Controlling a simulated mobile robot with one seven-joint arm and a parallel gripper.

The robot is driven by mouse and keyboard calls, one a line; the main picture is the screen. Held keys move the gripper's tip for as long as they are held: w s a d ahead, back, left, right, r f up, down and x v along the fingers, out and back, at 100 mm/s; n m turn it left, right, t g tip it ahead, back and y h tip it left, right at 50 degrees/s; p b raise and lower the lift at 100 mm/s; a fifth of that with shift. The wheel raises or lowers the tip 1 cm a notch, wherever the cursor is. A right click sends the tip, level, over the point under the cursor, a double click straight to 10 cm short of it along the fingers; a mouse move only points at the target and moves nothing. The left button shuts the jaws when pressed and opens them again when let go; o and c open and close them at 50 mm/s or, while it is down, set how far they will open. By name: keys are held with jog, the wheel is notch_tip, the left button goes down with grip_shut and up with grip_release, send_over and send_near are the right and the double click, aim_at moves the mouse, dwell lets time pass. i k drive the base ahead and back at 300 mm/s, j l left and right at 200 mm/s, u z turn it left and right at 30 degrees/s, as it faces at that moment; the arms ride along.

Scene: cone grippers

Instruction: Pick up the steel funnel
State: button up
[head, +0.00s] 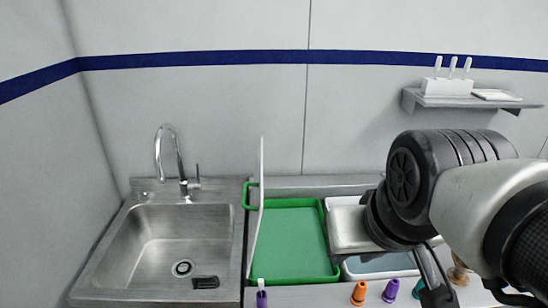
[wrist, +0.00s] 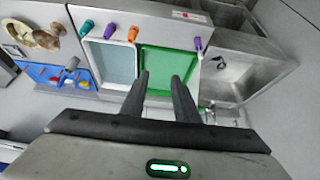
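My gripper (wrist: 161,75) is open and empty in the wrist view, its two dark fingers apart above the green tray area. In the head view my arm covers the right side and hides most of the gripper. I cannot clearly make out a steel funnel. A small grey piece (wrist: 72,63) lies by the blue tray (wrist: 50,74) at the left of the wrist view; it is too small to tell if it is the funnel. A tan, rounded object (wrist: 46,41) lies beside it.
A green tray (head: 290,240) and a white tub (head: 345,225) sit right of the steel sink (head: 180,240), with an upright white board (head: 258,215) between. Purple (head: 262,299), orange (head: 359,293) and teal (head: 420,288) cones line the counter's front. A wall shelf (head: 470,100) is above.

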aim_at(458, 276)
jog(key=l+u, duration=0.15)
jog(key=l, duration=0.3)
jog(key=l+z, duration=0.1)
jog(key=l, duration=0.7)
jog(key=k+l, duration=0.1)
jog(key=l, duration=0.7)
jog(key=z, duration=0.05)
